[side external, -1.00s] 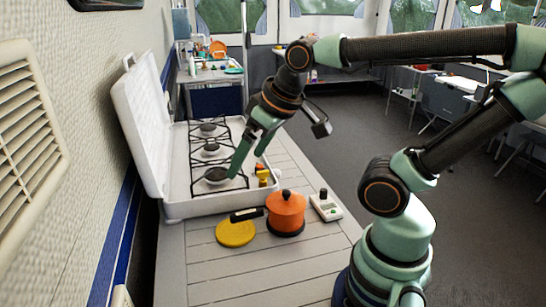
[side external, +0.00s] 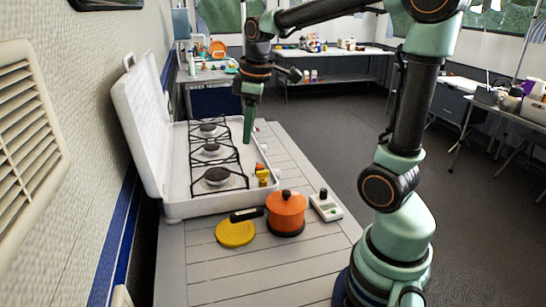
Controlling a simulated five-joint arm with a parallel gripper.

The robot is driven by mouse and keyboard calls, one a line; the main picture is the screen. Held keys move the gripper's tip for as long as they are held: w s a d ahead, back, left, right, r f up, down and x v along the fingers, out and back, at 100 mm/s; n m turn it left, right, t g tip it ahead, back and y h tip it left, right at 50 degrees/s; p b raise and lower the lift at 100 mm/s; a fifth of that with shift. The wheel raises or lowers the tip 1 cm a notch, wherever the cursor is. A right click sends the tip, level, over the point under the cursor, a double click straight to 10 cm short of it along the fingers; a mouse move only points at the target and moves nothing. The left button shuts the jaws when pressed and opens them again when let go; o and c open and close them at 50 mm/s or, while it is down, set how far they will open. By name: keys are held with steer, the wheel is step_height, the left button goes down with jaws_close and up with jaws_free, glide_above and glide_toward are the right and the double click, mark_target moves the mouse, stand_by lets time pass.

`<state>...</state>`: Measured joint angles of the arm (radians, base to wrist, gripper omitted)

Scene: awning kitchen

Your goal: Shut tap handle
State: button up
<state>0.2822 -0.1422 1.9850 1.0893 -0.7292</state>
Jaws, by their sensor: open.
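A white camping stove (side external: 185,209) with its lid raised stands on the grey slatted table. Small yellow and orange parts (side external: 262,174) sit at its right side, near the front corner. They may include the tap handle, but I cannot tell which part it is or how it is turned. My gripper (side external: 247,138) is open and points down over the stove's right side. It is farther back than the coloured parts and apart from them. One finger hides most of the other in this view.
An orange pot (side external: 286,211) with a dark handle, a yellow disc (side external: 235,233) and a small white device (side external: 325,206) stand in front of the stove. The slatted table (side external: 285,268) is bare nearer the camera. Black pan supports (side external: 219,178) cover the burners.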

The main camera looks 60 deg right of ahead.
mark_target(263, 171)
steer(key=w+d+f+n+g, duration=0.25)
steer(key=d+f+n, duration=0.2)
steer(key=d, duration=0.55)
steer(key=shift+m+y, duration=0.3)
steer(key=shift+m, duration=0.05)
step_height(263, 171, down, 12)
steer(key=shift+w+f, duration=0.1)
steer(key=shift+w, duration=0.05)
jaws_close()
